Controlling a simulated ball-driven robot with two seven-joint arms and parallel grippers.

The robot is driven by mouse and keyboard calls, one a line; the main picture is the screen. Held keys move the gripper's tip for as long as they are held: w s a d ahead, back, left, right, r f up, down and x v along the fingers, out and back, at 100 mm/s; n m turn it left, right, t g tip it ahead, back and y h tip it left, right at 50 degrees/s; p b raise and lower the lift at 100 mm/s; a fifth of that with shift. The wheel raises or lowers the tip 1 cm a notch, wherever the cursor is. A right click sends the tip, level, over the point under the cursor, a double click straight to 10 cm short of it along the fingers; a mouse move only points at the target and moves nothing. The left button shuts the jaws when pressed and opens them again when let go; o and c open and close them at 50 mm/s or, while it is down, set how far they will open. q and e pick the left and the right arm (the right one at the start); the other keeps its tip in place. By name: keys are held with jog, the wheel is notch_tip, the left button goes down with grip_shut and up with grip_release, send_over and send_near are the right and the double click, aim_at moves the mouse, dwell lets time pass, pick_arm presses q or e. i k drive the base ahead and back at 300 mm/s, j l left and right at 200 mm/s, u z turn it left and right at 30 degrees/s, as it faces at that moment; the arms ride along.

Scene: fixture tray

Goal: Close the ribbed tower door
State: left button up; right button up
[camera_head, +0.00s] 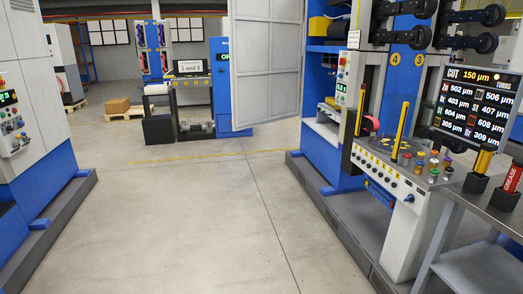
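A large pale grey door (267,62) with framed panels hangs open at the top centre. Its right edge is next to the blue tower (314,135), and its top is cut off by the frame. The tower's inside shows to the right of the door, with a dark shelf area and a yellow item (319,26) near the top. Neither of my grippers is in view, so nothing of mine is seen touching the door.
A grey control desk (380,165) with knobs and yellow posts stands at right, before a readout screen (477,103). A metal table (490,213) is at bottom right. Blue-and-grey machinery (35,150) lines the left. The floor (190,220) between is clear.

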aim_at(266, 37)
jog(key=i+j+u, duration=0.25)
jog(key=i, duration=0.75)
jog(key=i+u, duration=0.3)
jog(key=i, duration=3.2)
jog(key=i+u, duration=0.2)
jog(key=i, duration=0.4)
jog(key=i+l+u, duration=0.2)
jog(key=i, duration=0.35)
jog(key=i+j+z, duration=0.3)
jog(key=i, duration=0.2)
jog(key=i+j+z, duration=0.15)
jog(key=i+z, duration=0.15)
jog(key=i, duration=0.15)
jog(key=i+j+z, duration=0.1)
jog(key=i+z, duration=0.15)
jog(key=z, duration=0.2)
jog(key=i+j+z, duration=0.2)
jog(key=z, duration=0.25)
jog(key=i+j+z, duration=0.2)
jog(key=z, duration=0.25)
jog(key=i+j+z, duration=0.1)
jog(key=j+z, duration=0.35)
jog(key=i+j+z, duration=0.25)
jog(key=j+z, duration=0.25)
jog(key=l+z, duration=0.2)
jog(key=z, duration=0.25)
